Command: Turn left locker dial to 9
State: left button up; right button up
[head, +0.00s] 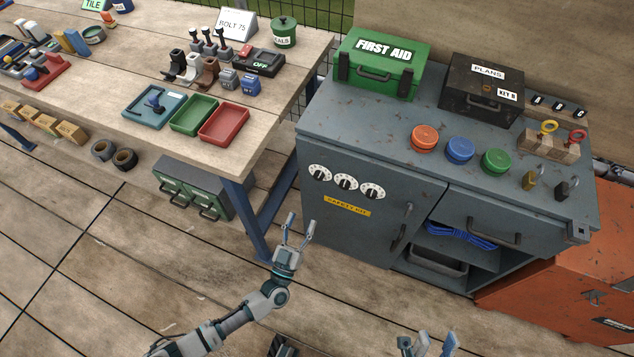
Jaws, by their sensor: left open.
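The grey-blue locker (370,235) carries a row of three white-rimmed dials with dark knobs on its front. The left dial (319,173) is at the upper left, the middle dial (346,183) beside it, then the right dial (372,191). Their numbers are too small to read. My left gripper (302,218) is open and empty, its fingers pointing up the picture, below and a little left of the left dial and apart from it. My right gripper (437,338) shows at the bottom edge, partly cut off, with its fingers apart and nothing visible between them.
A yellow label (347,207) sits below the dials, and a door handle (402,228) stands to their right. The workbench (130,80) with its leg (245,215) is left of the locker. A green cabinet (190,188) stands under it. The floor before the locker is clear.

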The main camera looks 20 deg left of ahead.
aim_at(318, 179)
pick_arm(q)
jog(key=b+x, duration=0.1)
jog(key=x, duration=0.9)
jog(key=shift+w+b, duration=0.4)
jog(key=shift+x, duration=0.8)
jog(key=shift+s+r, duration=0.1)
jog(key=shift+r, duration=0.05)
grip_shut()
